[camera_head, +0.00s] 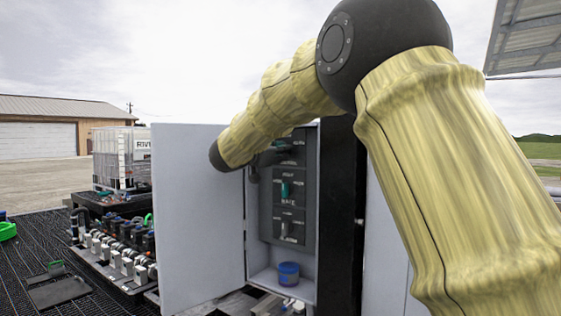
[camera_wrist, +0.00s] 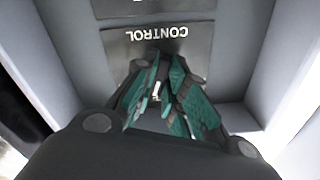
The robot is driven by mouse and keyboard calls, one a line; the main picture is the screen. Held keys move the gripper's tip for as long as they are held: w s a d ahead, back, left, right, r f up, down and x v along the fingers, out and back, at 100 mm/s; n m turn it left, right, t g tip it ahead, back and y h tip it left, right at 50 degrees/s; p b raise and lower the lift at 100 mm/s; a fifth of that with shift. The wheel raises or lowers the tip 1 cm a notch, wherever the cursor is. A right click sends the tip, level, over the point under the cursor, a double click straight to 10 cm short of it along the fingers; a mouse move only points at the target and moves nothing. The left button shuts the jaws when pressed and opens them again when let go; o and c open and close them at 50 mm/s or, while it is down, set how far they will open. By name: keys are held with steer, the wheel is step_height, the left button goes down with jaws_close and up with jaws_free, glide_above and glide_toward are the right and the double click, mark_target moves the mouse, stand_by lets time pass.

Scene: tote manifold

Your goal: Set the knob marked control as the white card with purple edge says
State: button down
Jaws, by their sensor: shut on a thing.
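The knob marked control (camera_wrist: 157,91) shows in the wrist view as a small pale piece between my fingers. Its plate reads CONTROL (camera_wrist: 157,33), upside down in this view. My gripper (camera_wrist: 160,84), with green finger pads, is shut on the knob, and the fingers hide most of it. Its pointer angle cannot be read. In the head view my gripper (camera_head: 281,146) reaches into the open cabinet at the top of the dark panel (camera_head: 268,212), partly hidden by my arm. I cannot see a white card with purple edge in either view.
The cabinet door (camera_head: 198,220) stands open at left. Two more knobs, one teal (camera_head: 285,190) and one grey (camera_head: 286,229), sit lower on the panel. A blue tub (camera_head: 288,274) stands on the cabinet floor. The cabinet side walls (camera_wrist: 238,48) are close around my gripper.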

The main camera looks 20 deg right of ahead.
steer(key=shift+f+m+b, duration=0.1)
steer(key=shift+m+b, duration=3.7)
steer(key=shift+b, duration=0.1)
steer(key=c, duration=1.5)
jaws_free()
steer(key=shift+o, duration=0.2)
steer(key=v, duration=1.2)
